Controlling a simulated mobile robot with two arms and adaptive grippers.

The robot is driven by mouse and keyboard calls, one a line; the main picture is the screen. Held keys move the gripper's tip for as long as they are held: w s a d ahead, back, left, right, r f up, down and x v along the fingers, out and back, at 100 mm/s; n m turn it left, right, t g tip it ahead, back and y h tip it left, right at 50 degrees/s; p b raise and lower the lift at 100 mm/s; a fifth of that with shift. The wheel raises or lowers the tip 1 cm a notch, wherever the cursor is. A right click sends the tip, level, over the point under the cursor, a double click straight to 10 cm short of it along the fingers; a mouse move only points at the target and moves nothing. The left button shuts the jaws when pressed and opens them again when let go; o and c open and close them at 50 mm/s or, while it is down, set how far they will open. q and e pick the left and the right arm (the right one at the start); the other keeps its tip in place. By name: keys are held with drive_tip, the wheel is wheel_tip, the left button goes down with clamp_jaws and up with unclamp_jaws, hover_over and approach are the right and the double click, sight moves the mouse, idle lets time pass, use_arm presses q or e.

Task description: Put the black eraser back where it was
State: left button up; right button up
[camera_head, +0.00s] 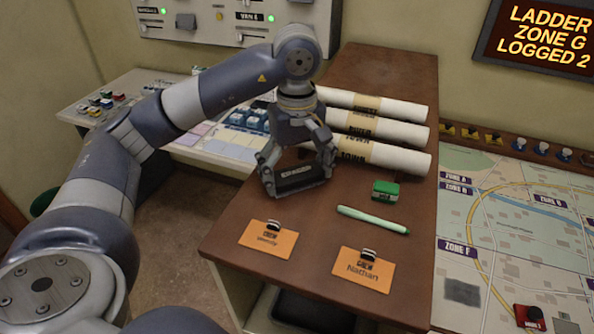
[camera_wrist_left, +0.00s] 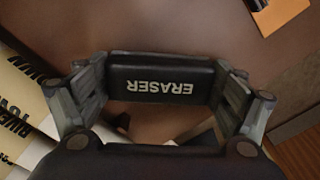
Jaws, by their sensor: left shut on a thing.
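The black eraser (camera_wrist_left: 160,82) is between the fingers of my left gripper (camera_wrist_left: 162,90) in the left wrist view, its white lettering facing the camera. In the head view my left gripper (camera_head: 297,178) is shut on the eraser (camera_head: 296,177) over the left part of the brown desk top (camera_head: 235,235), in front of the rolled maps. I cannot tell whether the eraser touches the desk. My right gripper is not in view.
Several rolled maps (camera_head: 400,160) lie behind my left gripper. A green box (camera_head: 385,190), a green marker (camera_head: 373,220) and two clipped orange cards (camera_head: 268,240) (camera_head: 362,275) lie on the desk. A map board (camera_head: 510,215) adjoins at right. Bare desk lies between gripper and cards.

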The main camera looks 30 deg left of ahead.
sight(297, 172)
use_arm(q)
drive_tip(key=shift+f, duration=0.25)
drive_tip(key=o, duration=0.8)
drive_tip(key=shift+r, duration=0.1)
drive_tip(key=shift+c, duration=0.2)
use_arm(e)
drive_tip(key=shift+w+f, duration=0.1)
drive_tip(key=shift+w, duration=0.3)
use_arm(q)
drive_tip(key=shift+r, duration=0.1)
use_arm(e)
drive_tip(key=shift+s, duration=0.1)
use_arm(q)
drive_tip(key=shift+r, duration=0.15)
drive_tip(key=shift+w+r, duration=0.1)
drive_tip(key=shift+r, duration=0.2)
wheel_tip(297, 172, up, 11)
drive_tip(key=p, duration=0.1)
drive_tip(key=shift+r+p, duration=0.15)
drive_tip(key=shift+p, duration=0.15)
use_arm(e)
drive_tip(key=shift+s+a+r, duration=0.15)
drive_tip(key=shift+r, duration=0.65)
